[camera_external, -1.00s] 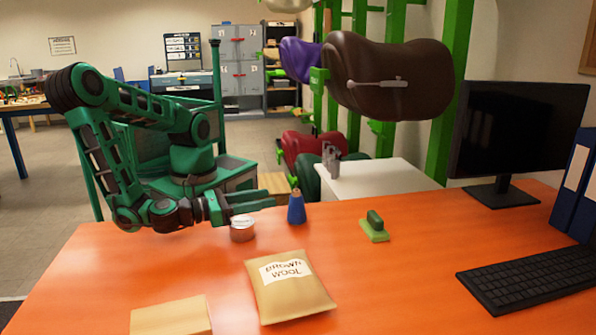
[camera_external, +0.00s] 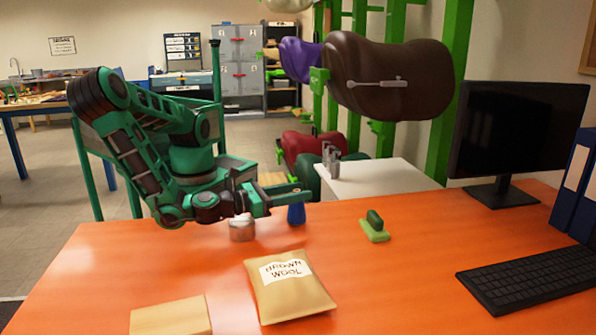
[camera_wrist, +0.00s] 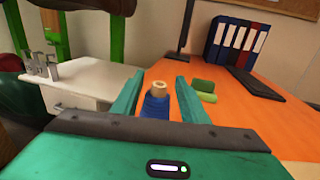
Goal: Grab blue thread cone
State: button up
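The blue thread cone (camera_external: 296,214) stands upright on the orange table, partly hidden behind my gripper's fingers in the external view. In the wrist view the blue cone (camera_wrist: 157,104), with its tan top, shows between my two green fingers. My gripper (camera_external: 304,197) is low over the table and open, with a finger on each side of the cone. In the wrist view there is a gap between the cone and the right finger of my gripper (camera_wrist: 157,95); contact with the left finger cannot be told.
A green brush-like block (camera_external: 375,228) lies to the right. A "brown wool" packet (camera_external: 290,290) lies in front. A white cabinet (camera_external: 375,178) with metal clamps stands behind. The monitor (camera_external: 515,135) is far right.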

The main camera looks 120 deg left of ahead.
jog(key=shift+w+a, duration=0.1)
grip_shut()
jog(key=shift+r, duration=0.2)
